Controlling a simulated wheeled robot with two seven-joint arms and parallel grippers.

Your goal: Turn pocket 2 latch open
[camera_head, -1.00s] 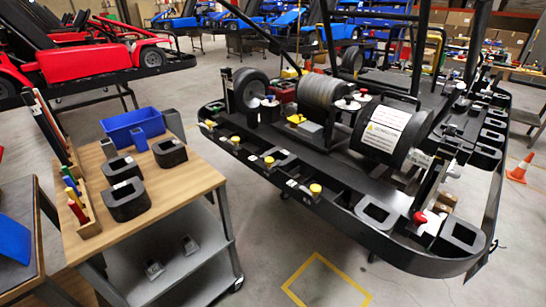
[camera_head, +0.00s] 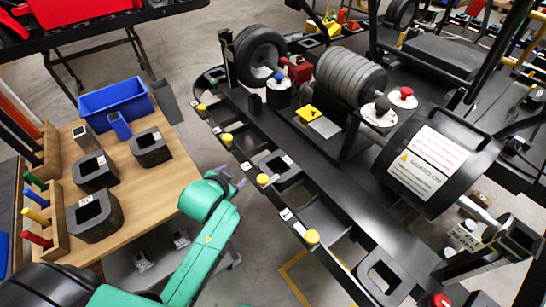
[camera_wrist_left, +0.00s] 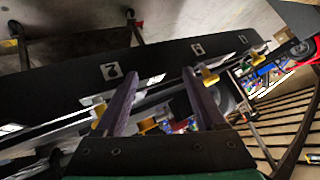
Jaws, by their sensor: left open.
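Yellow-knobbed latches line the near edge of the black kart rail: a far one (camera_head: 201,107), a second (camera_head: 227,138), a third (camera_head: 263,179) and a near one (camera_head: 312,236). My right gripper is out of view.
A wooden-topped cart (camera_head: 128,192) at left holds a blue bin (camera_head: 116,101), several black blocks and a rack of coloured-handled tools (camera_head: 48,220). The kart carries a wheel (camera_head: 259,55) and large rollers. Floor shows between cart and rail.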

